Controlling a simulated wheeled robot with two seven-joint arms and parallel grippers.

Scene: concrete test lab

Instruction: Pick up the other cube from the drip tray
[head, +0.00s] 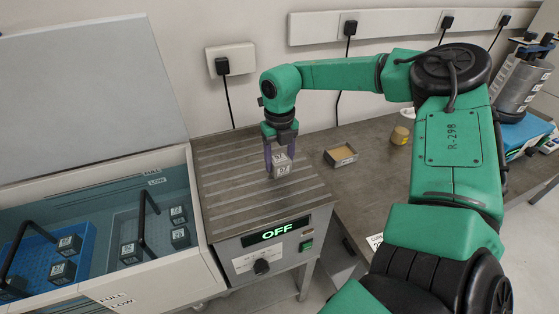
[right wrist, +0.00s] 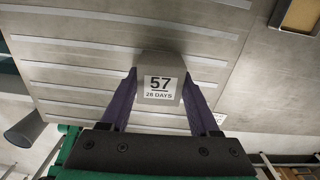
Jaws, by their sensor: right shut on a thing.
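A grey concrete cube (head: 284,168) with a white label is between the purple fingers of my right gripper (head: 279,158). No other cube shows on the tray's visible surface, which also shows in the right wrist view (right wrist: 75,84). My left gripper is not in view.
Left of the tray is an open water tank (head: 192,215) with a blue crate (head: 85,238), a grey crate (head: 117,222) and several labelled cubes. Below the tray is a panel reading "OFF" (head: 276,233). A small open box (head: 341,155) and a yellowish pot (head: 400,135) stand right.

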